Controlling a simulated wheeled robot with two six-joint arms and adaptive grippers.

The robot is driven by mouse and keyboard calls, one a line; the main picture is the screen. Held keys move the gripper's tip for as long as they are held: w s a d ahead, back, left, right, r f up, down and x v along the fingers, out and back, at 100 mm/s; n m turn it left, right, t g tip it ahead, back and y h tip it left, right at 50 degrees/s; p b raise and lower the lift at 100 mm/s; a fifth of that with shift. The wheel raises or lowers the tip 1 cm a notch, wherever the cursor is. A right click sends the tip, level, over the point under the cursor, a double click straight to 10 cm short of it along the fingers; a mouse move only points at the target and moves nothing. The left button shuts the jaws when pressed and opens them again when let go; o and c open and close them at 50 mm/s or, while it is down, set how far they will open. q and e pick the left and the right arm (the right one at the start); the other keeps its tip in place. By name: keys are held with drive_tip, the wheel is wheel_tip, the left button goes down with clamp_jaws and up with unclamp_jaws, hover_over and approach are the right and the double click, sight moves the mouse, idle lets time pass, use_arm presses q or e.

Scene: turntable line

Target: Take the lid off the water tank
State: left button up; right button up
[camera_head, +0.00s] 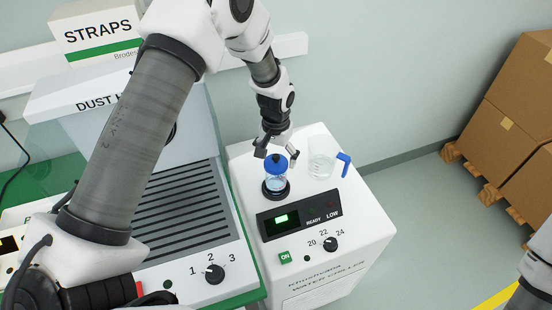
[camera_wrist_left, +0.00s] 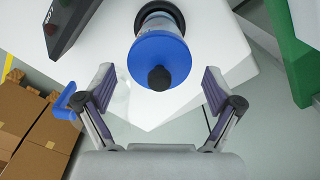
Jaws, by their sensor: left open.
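The water tank (camera_head: 275,181) is a small clear cylinder standing upright in a dark ring on top of the white water chiller (camera_head: 345,225). Its blue lid (camera_head: 270,172) with a black knob sits on it; the lid (camera_wrist_left: 150,50) and knob (camera_wrist_left: 159,78) also show large in the left wrist view. My left gripper (camera_head: 277,155) is open just above the lid. In the left wrist view, the fingers of the left gripper (camera_wrist_left: 158,76) are spread on either side of the knob, apart from it. My right gripper is not in view.
A clear jug (camera_head: 321,165) with a blue handle stands on the chiller right of the tank. The chiller's panel with display and dial is in front. A dust hood (camera_head: 120,115) machine is on the left. Cardboard boxes (camera_head: 510,90) on a pallet stand at right.

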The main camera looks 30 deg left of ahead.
use_arm(q)
drive_tip(key=shift+s+r, duration=0.1)
drive_tip(key=shift+s, duration=0.05)
clamp_jaws()
